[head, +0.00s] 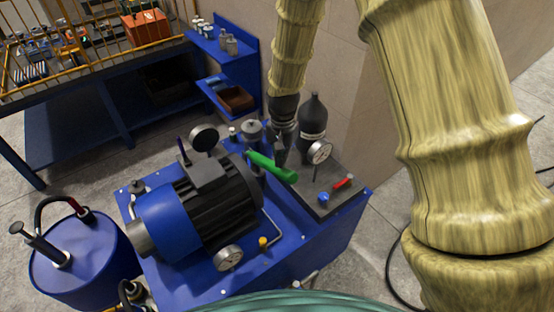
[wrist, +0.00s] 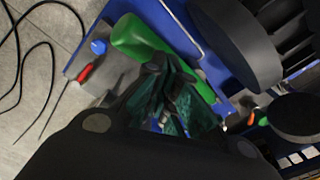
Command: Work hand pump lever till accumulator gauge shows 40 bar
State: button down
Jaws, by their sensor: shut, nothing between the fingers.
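The hand pump lever with a green grip (head: 270,166) sticks out over the top of the blue power unit, sloping down to the right. My gripper (head: 281,158) points down right at the lever, seemingly beside or just above it. In the wrist view the green grip (wrist: 142,40) passes behind my gripper's fingertips (wrist: 168,75), which are together with nothing between them. Whether they touch the lever I cannot tell. The accumulator (head: 314,118) is a black bottle behind it. A white dial gauge (head: 319,151) stands in front of the accumulator; its reading is too small to make out.
A blue and black motor (head: 200,210) fills the unit's left side, with a second gauge (head: 228,258) at its front. A red handle (head: 343,182) and a blue knob (head: 323,198) sit right of the lever. A blue drum (head: 85,260) stands at left.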

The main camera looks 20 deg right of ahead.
dwell(0.4)
jog(key=shift+f+b, duration=2.9)
jog(key=shift+f, duration=3.45)
jog(key=shift+r+p, duration=4.35)
jog(key=shift+r, duration=2.05)
jog(key=shift+f, duration=0.1)
